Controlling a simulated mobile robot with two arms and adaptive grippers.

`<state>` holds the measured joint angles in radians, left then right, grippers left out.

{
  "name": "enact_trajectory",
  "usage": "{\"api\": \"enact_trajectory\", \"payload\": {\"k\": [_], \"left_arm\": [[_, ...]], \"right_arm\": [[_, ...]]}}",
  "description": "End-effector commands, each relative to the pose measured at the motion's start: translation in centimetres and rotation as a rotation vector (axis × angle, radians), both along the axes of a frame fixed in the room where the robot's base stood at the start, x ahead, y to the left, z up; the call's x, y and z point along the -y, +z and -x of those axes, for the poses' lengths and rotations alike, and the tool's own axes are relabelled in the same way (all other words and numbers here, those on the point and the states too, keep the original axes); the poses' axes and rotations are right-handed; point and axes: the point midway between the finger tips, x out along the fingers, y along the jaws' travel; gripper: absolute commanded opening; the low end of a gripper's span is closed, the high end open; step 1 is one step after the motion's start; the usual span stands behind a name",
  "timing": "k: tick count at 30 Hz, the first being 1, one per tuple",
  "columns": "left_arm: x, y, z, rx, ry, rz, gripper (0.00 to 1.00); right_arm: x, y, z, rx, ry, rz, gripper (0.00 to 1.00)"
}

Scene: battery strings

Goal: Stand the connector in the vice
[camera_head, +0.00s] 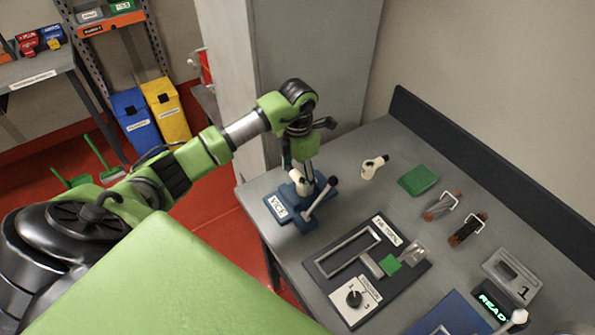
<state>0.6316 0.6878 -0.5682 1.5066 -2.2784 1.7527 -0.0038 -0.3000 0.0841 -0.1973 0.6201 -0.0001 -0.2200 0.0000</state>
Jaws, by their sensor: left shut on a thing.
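The blue vice (290,208), with a white VICE label and a grey lever with a dark knob, stands at the left end of the workbench. My left gripper (301,171) points down over the vice. It is shut on a cream connector (299,184), which is partly hidden by the fingers and sits at the vice's jaws. I cannot tell whether the connector touches the vice. A second cream piece (372,168) with a dark end lies on the bench to the right of the vice. My right gripper is not in view.
The grey workbench (353,215) also holds a green pad (418,180), two small handled blocks (441,206), a dark fixture board (327,268) with a dial, a lit display (497,302) and a blue tray (450,318). A grey cabinet (315,60) stands behind the vice.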

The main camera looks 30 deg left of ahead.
Motion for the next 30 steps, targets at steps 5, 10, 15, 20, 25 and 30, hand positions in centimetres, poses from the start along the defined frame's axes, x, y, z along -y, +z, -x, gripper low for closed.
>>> {"api": "enact_trajectory", "payload": {"k": [5, 10, 15, 20, 25, 30], "left_arm": [[0.0, -0.1, 0.0, 0.001, 0.0, 0.0, 0.4], [0.0, -0.3, 0.0, 0.0, 0.001, 0.0, 0.82], [0.0, -0.3, 0.0, -0.001, 0.001, 0.0, 0.82], [0.0, -0.3, 0.0, 0.0, 0.001, 0.0, 0.82], [-0.1, 0.8, -0.1, 0.004, 0.001, -0.002, 0.82], [-0.1, 4.1, -0.2, 0.007, 0.0, -0.002, 0.82]], "right_arm": [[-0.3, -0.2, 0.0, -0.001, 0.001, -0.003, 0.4], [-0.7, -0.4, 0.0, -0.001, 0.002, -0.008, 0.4], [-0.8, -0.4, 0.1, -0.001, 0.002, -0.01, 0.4], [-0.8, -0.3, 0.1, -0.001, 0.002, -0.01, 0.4], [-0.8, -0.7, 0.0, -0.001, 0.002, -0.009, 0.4], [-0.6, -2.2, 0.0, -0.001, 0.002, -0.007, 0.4]]}}
